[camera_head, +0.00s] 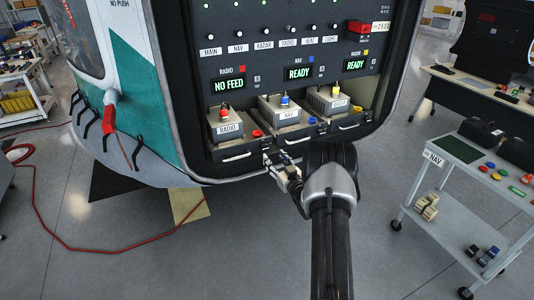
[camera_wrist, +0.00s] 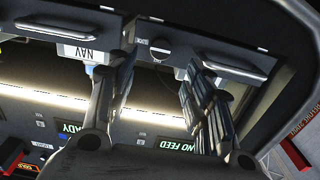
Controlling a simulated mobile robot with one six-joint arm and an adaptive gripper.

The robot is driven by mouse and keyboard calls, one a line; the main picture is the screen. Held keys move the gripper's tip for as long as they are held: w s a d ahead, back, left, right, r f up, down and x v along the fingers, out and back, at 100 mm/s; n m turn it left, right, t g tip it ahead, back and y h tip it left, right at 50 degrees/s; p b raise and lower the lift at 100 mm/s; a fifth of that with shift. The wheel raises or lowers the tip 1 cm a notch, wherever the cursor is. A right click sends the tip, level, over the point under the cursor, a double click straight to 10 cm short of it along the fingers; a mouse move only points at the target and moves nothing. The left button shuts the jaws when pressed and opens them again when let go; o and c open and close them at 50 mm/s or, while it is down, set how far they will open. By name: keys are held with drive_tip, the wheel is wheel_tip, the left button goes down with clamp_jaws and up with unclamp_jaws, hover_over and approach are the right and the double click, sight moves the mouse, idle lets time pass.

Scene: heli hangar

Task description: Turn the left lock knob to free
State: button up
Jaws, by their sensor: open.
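My gripper (camera_head: 279,164) is at the front of the bay, low between the RADIO tray and the NAV tray. In the wrist view my gripper (camera_wrist: 160,62) has its two fingers apart with nothing between the pads. A small round knob (camera_wrist: 160,48) with a pale slot sits on the dark front panel, beyond the fingertips and in the gap between them. It appears apart from the fingers. The view is upside down, with tray handles on both sides of the knob.
The RADIO unit (camera_head: 225,124), NAV unit (camera_head: 287,109) and a third unit (camera_head: 333,100) sit in trays. The RADIO display (camera_head: 229,85) reads NO FEED; the other two read READY. A cart (camera_head: 450,205) stands right. A red hose (camera_head: 100,248) lies on the floor at left.

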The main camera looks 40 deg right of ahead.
sight(265, 148)
drive_tip(key=b+x, duration=0.1)
drive_tip(key=x, duration=0.6)
drive_tip(key=shift+w, duration=0.25)
drive_tip(key=shift+c, duration=0.2)
drive_tip(key=c, duration=1)
